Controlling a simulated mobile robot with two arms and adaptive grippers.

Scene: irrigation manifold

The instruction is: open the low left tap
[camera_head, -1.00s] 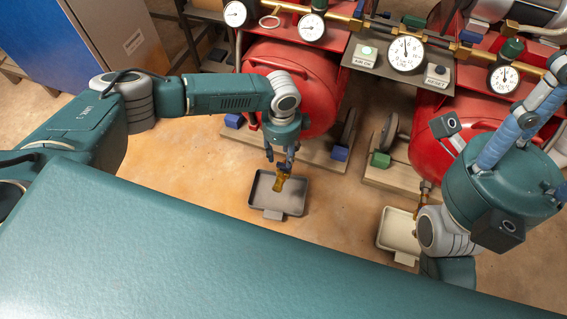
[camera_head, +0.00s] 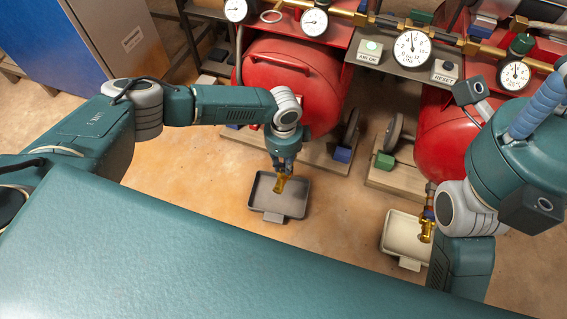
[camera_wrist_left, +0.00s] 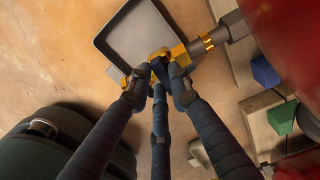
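The low left tap (camera_head: 281,183) is a small brass fitting below the left red tank, over a dark grey tray (camera_head: 264,206). My left gripper (camera_head: 283,170) points down onto it from above. In the left wrist view its three dark blue fingers (camera_wrist_left: 160,76) converge on the brass tap (camera_wrist_left: 198,46). They look closed around its dark handle part, which they mostly hide. My right gripper (camera_head: 536,110) is at the right edge, pointing up, with its fingertips cut off by the frame.
A second brass tap (camera_head: 427,228) is over a cream tray (camera_head: 402,239) beside my right arm. Red tanks (camera_head: 290,85) stand on wooden bases behind. The floor left of the grey tray is clear.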

